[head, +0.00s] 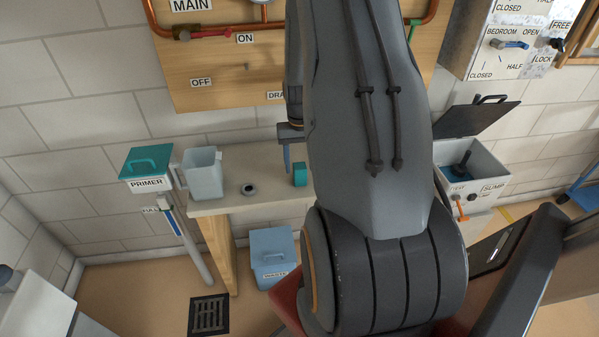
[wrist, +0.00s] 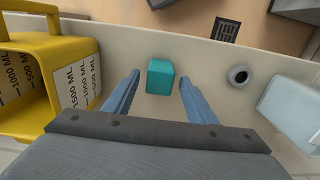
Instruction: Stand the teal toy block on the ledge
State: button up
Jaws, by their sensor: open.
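The teal toy block (head: 300,175) is on the pale ledge (head: 225,206), close to its front edge. In the wrist view the teal block (wrist: 160,77) appears just beyond and between the two blue fingers of my gripper (wrist: 160,88). The fingers are spread apart and nothing is held. In the head view my gripper (head: 287,158) is left of the block, and my arm hides most of it and the right part of the ledge.
A yellow measuring jug (wrist: 50,75) is on the other side, near my gripper in the wrist view. A blue lidded bin (head: 272,255) is below.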

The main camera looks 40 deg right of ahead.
aim_at(299, 167)
notch_tip(299, 167, up, 8)
jog(key=shift+r+b, duration=0.1)
jog(key=shift+b, duration=0.8)
jog(key=shift+a+r, duration=0.1)
jog(key=shift+a, duration=0.05)
jog(key=s+a+r+n, duration=0.2)
jog(key=s+a, duration=0.1)
jog(key=a, duration=0.6)
jog(key=s+a+r+n, duration=0.2)
jog(key=s+a, duration=0.1)
jog(key=a, duration=0.6)
jog(key=s+a+r+n+t, duration=0.1)
jog(key=s+a+r+n, duration=0.1)
jog(key=a, duration=0.8)
jog(key=shift+s+r, duration=0.2)
jog(key=shift+s, duration=0.45)
jog(key=shift+a, duration=0.1)
